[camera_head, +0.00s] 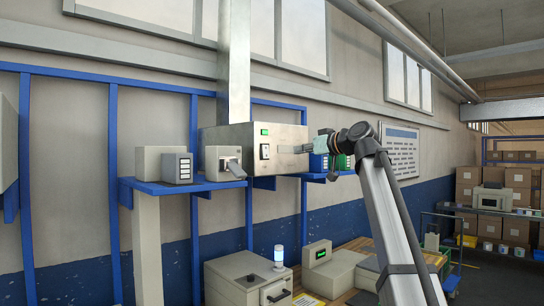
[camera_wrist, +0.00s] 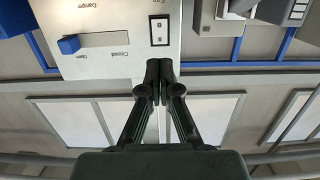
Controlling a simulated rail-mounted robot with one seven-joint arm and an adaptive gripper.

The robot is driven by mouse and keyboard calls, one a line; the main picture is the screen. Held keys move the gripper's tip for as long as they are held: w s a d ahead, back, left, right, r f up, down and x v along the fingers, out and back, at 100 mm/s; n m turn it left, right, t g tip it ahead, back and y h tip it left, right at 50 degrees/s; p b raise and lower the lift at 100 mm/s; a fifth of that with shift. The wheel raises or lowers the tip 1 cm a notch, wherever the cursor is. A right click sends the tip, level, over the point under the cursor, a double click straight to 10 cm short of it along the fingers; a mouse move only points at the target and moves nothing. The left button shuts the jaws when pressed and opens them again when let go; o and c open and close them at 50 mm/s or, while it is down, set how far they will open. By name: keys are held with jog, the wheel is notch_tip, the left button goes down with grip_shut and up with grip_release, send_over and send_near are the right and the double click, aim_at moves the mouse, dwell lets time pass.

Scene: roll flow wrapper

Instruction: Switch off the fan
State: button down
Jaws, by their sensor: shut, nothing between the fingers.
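The fan switch (camera_wrist: 159,30) is a black-framed white rocker on a pale panel, under a partly cut-off label that appears to read "Fan". It also shows on the front of the metal box (camera_head: 285,138) in the head view, below a lit green indicator (camera_head: 264,131). My gripper (camera_wrist: 160,63) is shut and empty, its fingertips together just below the switch in the upside-down wrist picture. In the head view my gripper (camera_head: 299,149) points at the box from the right, with the switch (camera_head: 265,152) left of the tips. Contact with the panel cannot be told.
A damper slider with a blue knob (camera_wrist: 69,45) sits beside the switch, marked Open and Closed. A blue shelf (camera_head: 185,186) left of the box carries grey devices (camera_head: 177,168). A duct (camera_head: 233,60) rises from the box. Machines (camera_head: 247,278) stand below.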

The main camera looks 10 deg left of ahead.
aim_at(266, 155)
jog(key=p+x, duration=0.5)
jog(key=x, duration=0.7)
jog(key=shift+w+a+r, duration=0.1)
jog(key=shift+w+a, duration=0.1)
jog(key=shift+w, duration=0.05)
jog(key=shift+w+a+f, duration=0.2)
jog(key=shift+w+a, duration=0.25)
